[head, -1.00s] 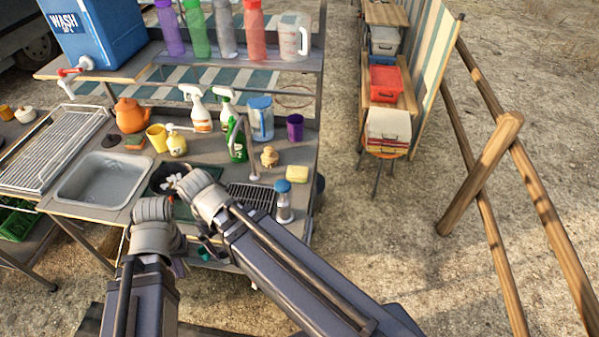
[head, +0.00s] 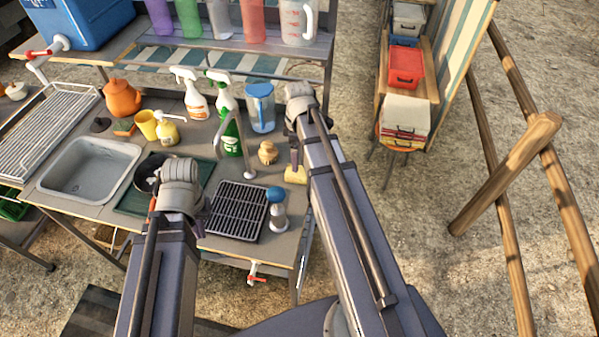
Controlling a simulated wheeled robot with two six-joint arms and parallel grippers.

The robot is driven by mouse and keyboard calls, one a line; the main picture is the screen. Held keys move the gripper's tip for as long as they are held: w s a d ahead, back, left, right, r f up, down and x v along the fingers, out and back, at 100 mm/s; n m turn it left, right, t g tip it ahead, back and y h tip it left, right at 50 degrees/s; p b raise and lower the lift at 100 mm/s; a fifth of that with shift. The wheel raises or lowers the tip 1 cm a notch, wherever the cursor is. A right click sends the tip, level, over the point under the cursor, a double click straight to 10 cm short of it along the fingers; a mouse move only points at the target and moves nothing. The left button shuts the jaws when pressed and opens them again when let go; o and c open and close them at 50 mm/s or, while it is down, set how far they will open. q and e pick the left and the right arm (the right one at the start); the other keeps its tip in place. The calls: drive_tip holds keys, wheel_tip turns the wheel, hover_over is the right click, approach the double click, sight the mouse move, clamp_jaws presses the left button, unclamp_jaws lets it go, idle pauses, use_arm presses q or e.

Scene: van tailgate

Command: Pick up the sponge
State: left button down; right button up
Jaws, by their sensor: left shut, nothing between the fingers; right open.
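A pale yellow sponge (head: 295,175) lies on the counter near its right edge in the head view. My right gripper (head: 296,157) is open just behind and over it, with its fingers partly hidden by its own wrist. I cannot tell whether the fingers touch the sponge. My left gripper (head: 157,183) is shut and empty over the counter, right of the sink, beside a dark round pan (head: 146,170) that it partly hides.
Open ground lies to the right.

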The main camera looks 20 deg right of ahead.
drive_tip(key=shift+a+f+b, duration=0.15)
drive_tip(key=shift+f+b, duration=1.7)
drive_tip(key=shift+f, duration=0.1)
drive_tip(key=shift+a+f+b, duration=0.1)
drive_tip(key=shift+f+b, duration=1.75)
drive_tip(key=shift+f, duration=0.1)
drive_tip(key=shift+s+r, duration=0.1)
drive_tip(key=c, duration=1.5)
drive_tip(key=shift+r, duration=0.15)
wheel_tip(320, 180, up, 10)
drive_tip(key=p, duration=1)
